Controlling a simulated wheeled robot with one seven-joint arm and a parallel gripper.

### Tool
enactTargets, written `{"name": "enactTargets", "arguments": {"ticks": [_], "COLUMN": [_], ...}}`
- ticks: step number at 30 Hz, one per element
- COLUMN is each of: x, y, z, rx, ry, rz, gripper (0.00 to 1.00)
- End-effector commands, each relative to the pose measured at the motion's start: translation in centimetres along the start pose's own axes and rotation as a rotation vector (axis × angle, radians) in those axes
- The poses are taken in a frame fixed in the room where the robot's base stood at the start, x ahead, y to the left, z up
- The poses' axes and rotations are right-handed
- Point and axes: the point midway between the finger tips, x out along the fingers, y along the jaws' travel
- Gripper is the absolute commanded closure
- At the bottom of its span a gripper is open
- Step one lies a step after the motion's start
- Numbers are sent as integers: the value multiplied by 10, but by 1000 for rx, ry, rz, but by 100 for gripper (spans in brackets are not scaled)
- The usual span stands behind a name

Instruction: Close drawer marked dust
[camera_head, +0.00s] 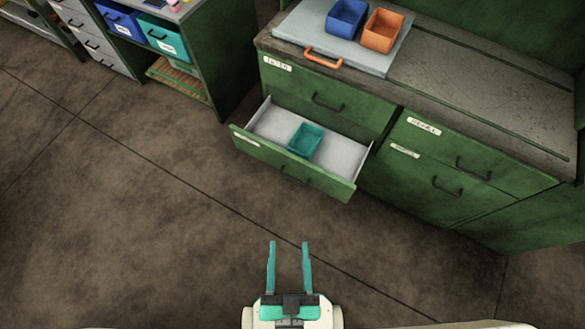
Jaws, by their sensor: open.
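A drawer (262,124) is pulled out from the left column of the green cabinet, below a shut drawer. Its green front (315,178) has a dark handle and a small pale label (246,140) too small to read. A teal open box (306,139) sits inside it on the pale drawer floor. My gripper (288,243) is open and empty, with its two teal fingers pointing toward the drawer front. It is apart from the drawer, with floor showing between them.
The shut drawers (452,170) at the right carry labels I cannot read clearly. A grey board (300,38) with an orange handle, a blue box (346,18) and an orange box (382,30) lies on the cabinet top. A shelf unit (215,60) stands at upper left. The left floor is clear.

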Motion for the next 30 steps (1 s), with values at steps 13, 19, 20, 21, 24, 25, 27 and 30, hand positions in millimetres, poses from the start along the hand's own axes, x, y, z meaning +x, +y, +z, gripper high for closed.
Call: {"name": "enactTargets", "arguments": {"ticks": [13,19,20,21,24,25,27,30], "x": [97,149,157,168,194,201,216,233], "y": [-27,-30,-31,-30,-29,-29,-27,-24], "z": [80,117,122,130,149,154,166,178], "rx": [1354,1949,2033,2143,2406,2477,2626,2788], "ry": [287,419,440,469,543,565,618,683], "rz": [-69,-139,-151,-167,-212,-227,-260,-303], "gripper": [100,100,100,100,100,100,100,100]}}
